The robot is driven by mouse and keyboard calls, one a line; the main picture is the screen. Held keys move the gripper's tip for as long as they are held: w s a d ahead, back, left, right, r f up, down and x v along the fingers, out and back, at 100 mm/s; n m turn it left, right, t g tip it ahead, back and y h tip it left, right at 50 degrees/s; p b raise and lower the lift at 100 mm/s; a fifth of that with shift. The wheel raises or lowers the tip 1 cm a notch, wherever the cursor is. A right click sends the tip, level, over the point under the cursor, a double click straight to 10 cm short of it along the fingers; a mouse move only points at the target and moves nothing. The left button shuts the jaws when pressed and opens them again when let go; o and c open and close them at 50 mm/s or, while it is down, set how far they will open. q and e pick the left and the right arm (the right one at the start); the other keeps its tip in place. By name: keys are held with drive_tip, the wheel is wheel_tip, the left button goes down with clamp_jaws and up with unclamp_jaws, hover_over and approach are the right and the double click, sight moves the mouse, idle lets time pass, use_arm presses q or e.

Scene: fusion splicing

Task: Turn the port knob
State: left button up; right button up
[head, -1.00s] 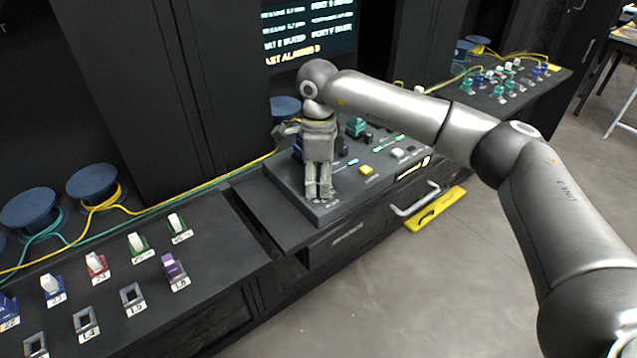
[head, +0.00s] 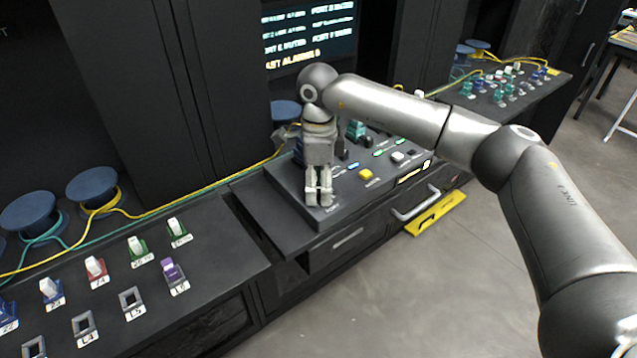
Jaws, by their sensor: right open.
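My right gripper (head: 319,192) points down over the front left part of the splicer console (head: 352,200). Its two fingers are a little apart, with the tips low near the console top by a white label. The port knob cannot be made out; the gripper covers that spot, and I cannot tell whether the fingers touch the knob. My left gripper is not in the head view.
A yellow button (head: 366,174) and a white button (head: 397,157) sit right of the gripper on the console. A lit screen (head: 310,33) stands behind. The left bench (head: 215,262) holds several coloured connectors and empty sockets. A drawer handle (head: 416,205) projects at the front.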

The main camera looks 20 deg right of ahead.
sight(319, 188)
drive_tip(key=shift+r, duration=0.1)
wheel_tip(319, 188, up, 12)
idle(0.4)
drive_tip(key=shift+f, duration=0.2)
